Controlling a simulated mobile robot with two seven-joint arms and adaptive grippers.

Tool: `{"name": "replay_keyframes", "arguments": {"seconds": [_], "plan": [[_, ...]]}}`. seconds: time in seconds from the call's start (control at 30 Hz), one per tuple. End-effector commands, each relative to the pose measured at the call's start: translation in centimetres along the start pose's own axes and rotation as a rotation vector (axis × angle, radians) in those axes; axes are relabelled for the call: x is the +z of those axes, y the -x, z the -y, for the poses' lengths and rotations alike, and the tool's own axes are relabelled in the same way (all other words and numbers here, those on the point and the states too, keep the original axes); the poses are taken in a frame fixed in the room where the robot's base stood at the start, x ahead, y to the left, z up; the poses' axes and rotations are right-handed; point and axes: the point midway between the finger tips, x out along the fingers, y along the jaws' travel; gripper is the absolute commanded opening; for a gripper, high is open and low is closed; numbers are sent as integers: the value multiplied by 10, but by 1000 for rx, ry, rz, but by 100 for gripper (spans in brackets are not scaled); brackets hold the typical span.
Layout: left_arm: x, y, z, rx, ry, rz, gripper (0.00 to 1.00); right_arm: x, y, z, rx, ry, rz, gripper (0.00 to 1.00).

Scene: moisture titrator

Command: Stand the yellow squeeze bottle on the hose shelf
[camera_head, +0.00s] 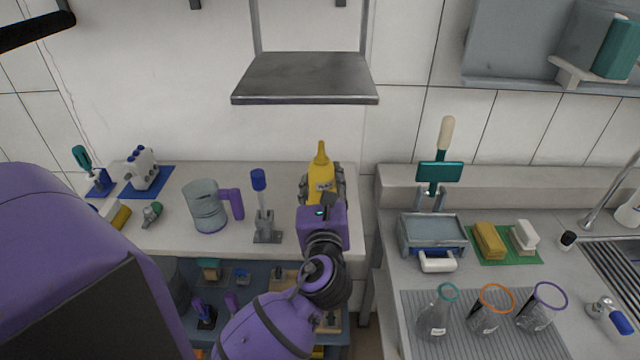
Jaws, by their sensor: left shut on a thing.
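The yellow squeeze bottle (320,176) is upright, nozzle up, near the right end of the left bench. My left gripper (322,190) is shut on it, with a finger on each side of its body. The gripper's purple wrist hides the bottle's base, so I cannot tell whether it touches the bench top. A grey metal shelf (305,80) hangs on the wall above and behind the bottle, and its top is bare. I take this for the hose shelf, though no hose shows on it. My right gripper is out of view.
Left of the bottle stand a small stand with a blue top (263,210) and a clear jug with a purple handle (207,207). A gap separates this bench from the right counter, which holds a grey tray (432,233) and several flasks (437,315).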

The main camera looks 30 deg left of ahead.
Motion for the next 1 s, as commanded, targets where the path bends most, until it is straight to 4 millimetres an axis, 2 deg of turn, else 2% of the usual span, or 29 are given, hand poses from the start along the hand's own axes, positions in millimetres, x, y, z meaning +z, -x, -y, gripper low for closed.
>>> {"name": "replay_keyframes", "arguments": {"seconds": [0.03,0.1,0.33,0.6,1.0], "plan": [[-9,0,-1,0,-3,-3,30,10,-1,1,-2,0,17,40],[-19,0,-2,0,-5,-7,30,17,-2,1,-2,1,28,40],[-42,0,-5,0,-4,-8,30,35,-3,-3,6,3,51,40],[-56,0,-6,-1,-1,-3,30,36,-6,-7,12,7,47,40],[-56,0,-6,-2,1,1,30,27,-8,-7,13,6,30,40]]}}
